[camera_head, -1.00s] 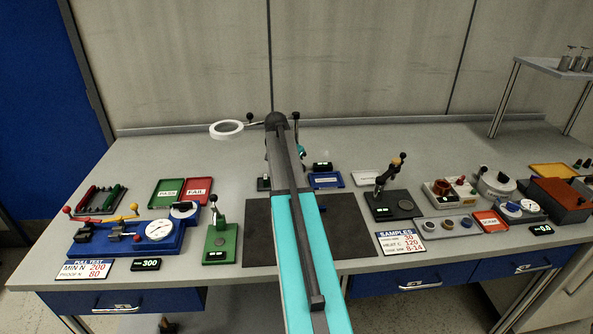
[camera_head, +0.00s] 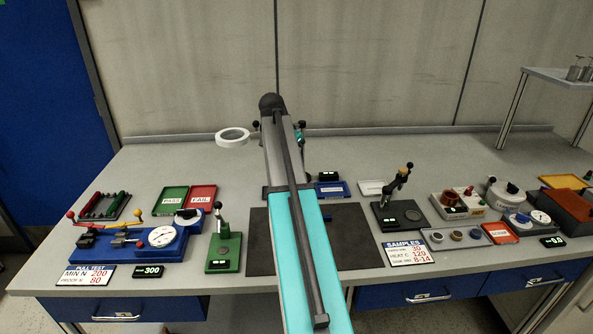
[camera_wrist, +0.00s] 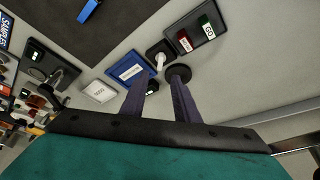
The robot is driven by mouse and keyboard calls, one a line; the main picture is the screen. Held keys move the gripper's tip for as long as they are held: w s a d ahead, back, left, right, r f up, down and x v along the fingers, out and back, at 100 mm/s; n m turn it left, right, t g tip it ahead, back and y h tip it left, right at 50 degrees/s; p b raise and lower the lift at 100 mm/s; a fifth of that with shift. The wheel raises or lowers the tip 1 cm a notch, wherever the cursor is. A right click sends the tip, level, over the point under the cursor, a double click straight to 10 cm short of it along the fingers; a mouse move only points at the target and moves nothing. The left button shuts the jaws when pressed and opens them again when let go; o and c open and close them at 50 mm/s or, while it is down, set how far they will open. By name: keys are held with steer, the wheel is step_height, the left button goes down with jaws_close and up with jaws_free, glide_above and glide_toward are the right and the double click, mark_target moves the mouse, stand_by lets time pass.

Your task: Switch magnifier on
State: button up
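The magnifier (camera_head: 233,137) is a white ring on an arm at the back of the bench in the head view, left of my arm. Its lower stand is hidden behind my arm there, and I cannot make out its switch. In the wrist view my gripper (camera_wrist: 157,90) points at the bench with its two dark fingers apart and nothing visibly held. Beyond the fingertips are a dark round piece (camera_wrist: 178,73) and a small black box with a white knob (camera_wrist: 160,61). I cannot tell whether either belongs to the magnifier. The head view hides my gripper.
A blue labelled tray (camera_wrist: 122,72) and a white tray (camera_wrist: 100,91) lie beside the fingers. A dark tray with red and green labels (camera_wrist: 204,27) is close by. The dark mat (camera_head: 258,250) lies under my arm. Green (camera_head: 170,199) and red trays (camera_head: 203,198) are to the left.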

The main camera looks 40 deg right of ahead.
steer(key=shift+v, duration=1.8)
steer(key=shift+r, duration=0.1)
